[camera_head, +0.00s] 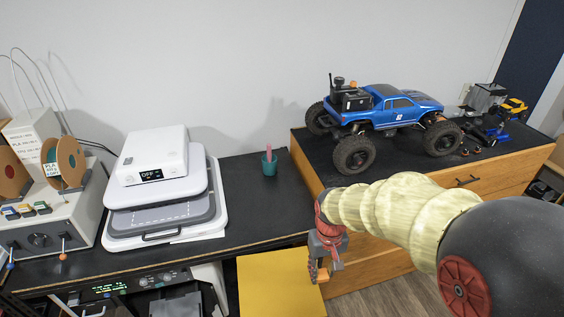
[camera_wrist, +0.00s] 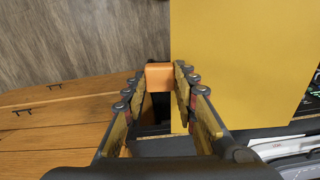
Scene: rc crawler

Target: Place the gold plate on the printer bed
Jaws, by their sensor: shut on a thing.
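The gold plate (camera_head: 272,285) is a large flat yellow sheet in front of the dark bench, cut off by the bottom of the head view. It fills the upper right of the wrist view (camera_wrist: 245,60). My gripper (camera_head: 318,272) is at the plate's right edge, shut on it. In the wrist view the fingers (camera_wrist: 160,82) stand either side of an orange block (camera_wrist: 159,76) beside the plate's edge; whether it belongs to the plate is unclear. A machine with a lit display (camera_head: 112,288) and a flat grey surface (camera_head: 178,304) shows below the bench; I cannot tell whether that surface is the printer bed.
On the bench (camera_head: 250,215) are a white press-like device (camera_head: 155,155) reading OFF, a green cup (camera_head: 269,167) and spools (camera_head: 68,160). A blue crawler truck (camera_head: 385,107) stands on the wooden drawer cabinet (camera_head: 500,168).

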